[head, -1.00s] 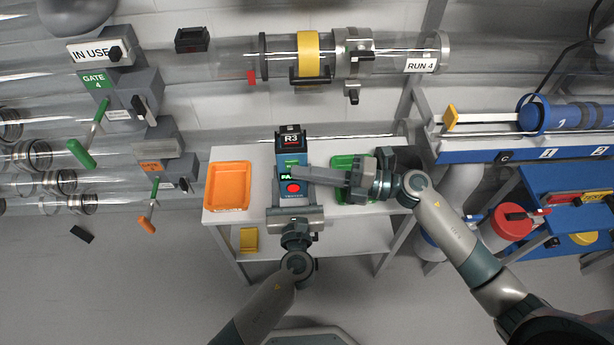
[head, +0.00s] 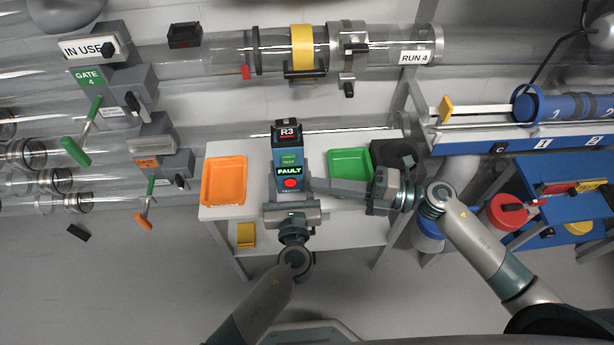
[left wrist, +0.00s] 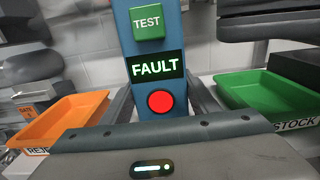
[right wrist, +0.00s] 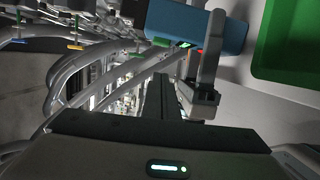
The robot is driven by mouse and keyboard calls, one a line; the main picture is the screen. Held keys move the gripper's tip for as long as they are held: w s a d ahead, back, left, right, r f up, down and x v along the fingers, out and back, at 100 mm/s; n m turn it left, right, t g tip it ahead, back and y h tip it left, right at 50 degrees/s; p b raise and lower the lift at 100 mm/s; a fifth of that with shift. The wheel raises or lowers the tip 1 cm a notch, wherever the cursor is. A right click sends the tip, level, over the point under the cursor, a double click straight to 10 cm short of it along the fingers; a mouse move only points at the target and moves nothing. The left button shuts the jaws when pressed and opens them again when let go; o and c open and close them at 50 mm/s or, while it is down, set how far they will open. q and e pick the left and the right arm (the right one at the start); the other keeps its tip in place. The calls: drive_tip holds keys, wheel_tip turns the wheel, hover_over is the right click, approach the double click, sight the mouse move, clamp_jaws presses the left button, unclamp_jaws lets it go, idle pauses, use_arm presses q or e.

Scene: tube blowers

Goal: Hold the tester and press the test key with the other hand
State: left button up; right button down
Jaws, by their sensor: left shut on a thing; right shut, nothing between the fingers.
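The blue tester (head: 290,160) is upright, with a black R3 head on top. It has a green TEST key (left wrist: 147,22), a display (left wrist: 157,68) reading FAULT and a red round button (left wrist: 160,102). My left gripper (head: 292,205) is shut on the tester's lower part from the front. My right gripper (head: 318,184) is shut and empty, its fingers pointing left at the tester's right side, below the TEST key's height. In the right wrist view the tester (right wrist: 200,25) is beside the fingertips; whether they touch it I cannot tell.
An orange tray (head: 225,182) is left of the tester and a green tray (head: 349,163), marked STOCK, is right, behind my right gripper. A black bin (head: 392,153) is beside it. Clear tubes and gate levers (head: 75,150) are at left.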

use_arm(q)
drive_tip(key=shift+f, duration=0.15)
use_arm(e)
drive_tip(key=shift+v, duration=2.7)
use_arm(q)
drive_tip(key=o, duration=1.3)
drive_tip(key=shift+s, duration=0.15)
drive_tip(key=s, duration=1.1)
drive_tip(key=shift+s, duration=0.35)
